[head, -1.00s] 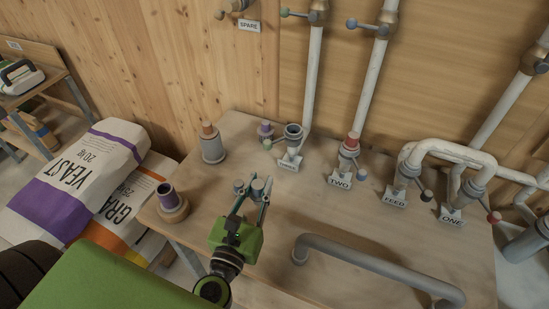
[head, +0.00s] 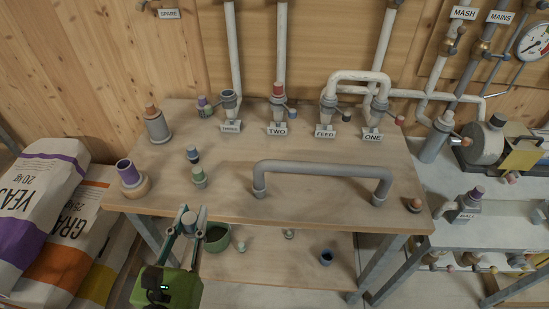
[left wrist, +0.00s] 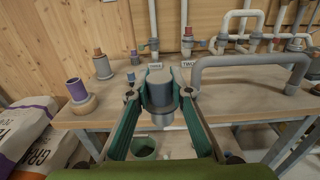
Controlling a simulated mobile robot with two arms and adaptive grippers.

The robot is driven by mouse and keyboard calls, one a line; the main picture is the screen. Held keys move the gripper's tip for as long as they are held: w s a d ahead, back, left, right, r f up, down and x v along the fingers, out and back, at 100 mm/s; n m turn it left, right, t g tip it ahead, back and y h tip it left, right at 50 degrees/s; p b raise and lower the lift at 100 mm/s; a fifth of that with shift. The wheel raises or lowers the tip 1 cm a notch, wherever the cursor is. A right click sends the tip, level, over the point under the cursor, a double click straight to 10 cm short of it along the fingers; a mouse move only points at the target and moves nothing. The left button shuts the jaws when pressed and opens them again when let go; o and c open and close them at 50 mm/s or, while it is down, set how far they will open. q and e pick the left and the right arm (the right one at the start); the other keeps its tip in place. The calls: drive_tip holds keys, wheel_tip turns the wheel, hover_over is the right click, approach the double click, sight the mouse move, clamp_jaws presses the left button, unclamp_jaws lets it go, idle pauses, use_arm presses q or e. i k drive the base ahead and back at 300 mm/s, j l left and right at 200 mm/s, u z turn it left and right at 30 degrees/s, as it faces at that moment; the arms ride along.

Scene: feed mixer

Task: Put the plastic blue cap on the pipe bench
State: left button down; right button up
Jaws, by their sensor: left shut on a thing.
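The pipe bench (head: 225,150) is a wooden table with pipe fittings on it. My left gripper (head: 190,217) is in front of its near edge, shut on a small grey cylindrical piece (left wrist: 160,92) with a darker rim. In the left wrist view the piece sits between the fingertips; I cannot tell whether it is the blue cap. A small dark blue-topped piece (head: 193,154) and a green-topped one (head: 199,177) stand on the bench. A dark blue cup-like piece (head: 326,257) lies on the lower shelf. My right gripper is not in view.
A grey bent pipe (head: 320,168) lies along the bench front. A purple-topped fitting (head: 127,173) stands at its left corner. Upright pipes line the back. A green bucket (head: 217,238) is on the lower shelf. Feed sacks (head: 45,185) lie at left.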

sight(255, 163)
drive_tip(key=j+z, duration=0.2)
drive_tip(key=z, duration=1.3)
drive_tip(key=k+j+z, duration=0.15)
drive_tip(key=k+j, duration=0.7)
drive_tip(key=i+j, duration=0.15)
